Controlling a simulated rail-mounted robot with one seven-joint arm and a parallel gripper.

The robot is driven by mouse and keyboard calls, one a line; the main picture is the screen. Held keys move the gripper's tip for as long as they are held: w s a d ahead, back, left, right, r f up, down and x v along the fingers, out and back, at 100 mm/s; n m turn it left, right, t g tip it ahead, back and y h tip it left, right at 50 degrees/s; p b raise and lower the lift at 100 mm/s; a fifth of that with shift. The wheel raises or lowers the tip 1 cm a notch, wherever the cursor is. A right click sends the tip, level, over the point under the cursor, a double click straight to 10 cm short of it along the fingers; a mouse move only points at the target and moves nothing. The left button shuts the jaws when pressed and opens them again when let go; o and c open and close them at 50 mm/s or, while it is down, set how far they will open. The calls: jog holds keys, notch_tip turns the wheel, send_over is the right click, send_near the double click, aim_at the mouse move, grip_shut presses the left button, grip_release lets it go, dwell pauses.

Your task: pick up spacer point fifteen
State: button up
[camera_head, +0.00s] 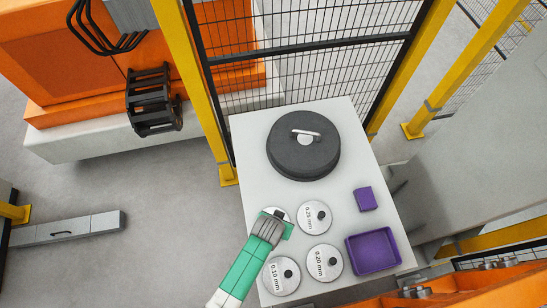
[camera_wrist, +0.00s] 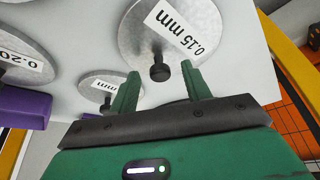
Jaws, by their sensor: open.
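The 0.15 mm spacer (camera_wrist: 178,25) is a flat grey disc with a white label and a black knob (camera_wrist: 160,72). In the wrist view it lies at the top middle. In the head view only a sliver of a disc (camera_head: 283,211) shows beside my gripper, which hides the rest. My gripper (camera_head: 273,219) is over the left side of the white table (camera_head: 250,130). Its two green fingers are open and empty in the wrist view (camera_wrist: 160,74). The knob appears between the fingertips there; I cannot tell how far down they reach around it.
Discs marked 0.25 mm (camera_head: 315,218), 0.20 mm (camera_head: 324,263) and 0.10 mm (camera_head: 281,276) lie close by. A purple tray (camera_head: 373,251) and small purple block (camera_head: 365,199) are at the right. A large dark round lid (camera_head: 303,160) stands behind. Mesh fencing (camera_head: 310,60) borders the table's back.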

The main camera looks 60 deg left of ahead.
jog(key=shift+f, duration=0.1)
grip_shut()
notch_tip(320, 180, up, 10)
jog(key=p, duration=0.1)
dwell(0.4)
